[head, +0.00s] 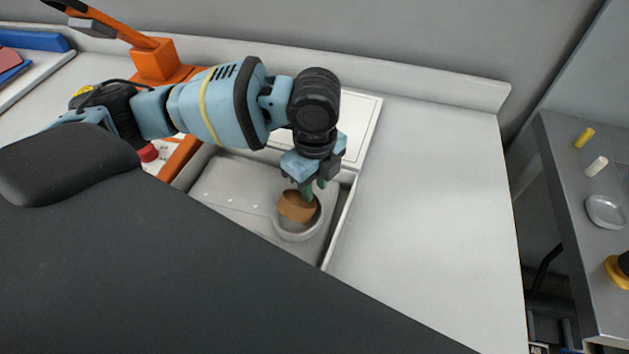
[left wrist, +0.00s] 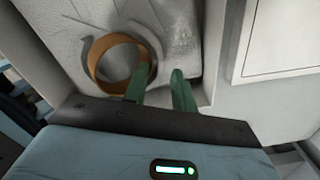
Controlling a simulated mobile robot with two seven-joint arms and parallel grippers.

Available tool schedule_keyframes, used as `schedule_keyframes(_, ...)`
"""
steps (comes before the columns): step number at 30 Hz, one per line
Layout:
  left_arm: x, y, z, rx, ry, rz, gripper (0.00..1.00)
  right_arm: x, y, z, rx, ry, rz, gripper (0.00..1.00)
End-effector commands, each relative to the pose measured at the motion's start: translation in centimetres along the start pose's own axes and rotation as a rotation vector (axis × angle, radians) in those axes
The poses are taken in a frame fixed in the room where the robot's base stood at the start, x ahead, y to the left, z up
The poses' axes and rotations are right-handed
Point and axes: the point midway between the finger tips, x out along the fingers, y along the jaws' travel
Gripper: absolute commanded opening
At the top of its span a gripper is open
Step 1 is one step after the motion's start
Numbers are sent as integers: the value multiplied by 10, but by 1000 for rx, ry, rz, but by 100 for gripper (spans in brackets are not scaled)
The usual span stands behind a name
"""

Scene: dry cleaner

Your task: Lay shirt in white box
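A pale grey-white folded shirt (head: 245,205) lies flat in the white box (head: 341,228), with small white dots like buttons along it. A brown ring (head: 294,208) stands at its round collar end; the ring also shows in the left wrist view (left wrist: 96,66). My left gripper (head: 314,190) is over the box at the ring. In the left wrist view its green fingers (left wrist: 160,78) are apart, seemingly one on each side of the ring's near right wall; contact cannot be told. The front of the box is hidden by my dark body. My right gripper is not in view.
A flat white lid-like panel (head: 362,125) lies behind the box. The white counter (head: 430,200) is clear to the right. An orange stand (head: 155,62) is at the back left. A grey side table (head: 600,250) with a plate (head: 606,211) is at the far right.

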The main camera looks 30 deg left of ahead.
Motion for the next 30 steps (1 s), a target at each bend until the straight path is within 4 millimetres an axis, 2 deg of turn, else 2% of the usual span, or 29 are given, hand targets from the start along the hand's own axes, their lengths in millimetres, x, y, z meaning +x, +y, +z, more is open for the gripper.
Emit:
schedule_keyframes(8,-7,-1,0,0,0,-3,27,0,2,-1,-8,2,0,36)
schedule_keyframes(11,-20,-1,0,0,0,-4,27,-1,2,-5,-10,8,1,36)
schedule_keyframes(21,-88,-1,0,-1,0,-6,27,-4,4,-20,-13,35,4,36)
schedule_keyframes(27,-113,-1,0,0,0,-2,27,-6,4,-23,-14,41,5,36)
schedule_keyframes(30,-119,0,0,1,1,0,27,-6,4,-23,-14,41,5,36)
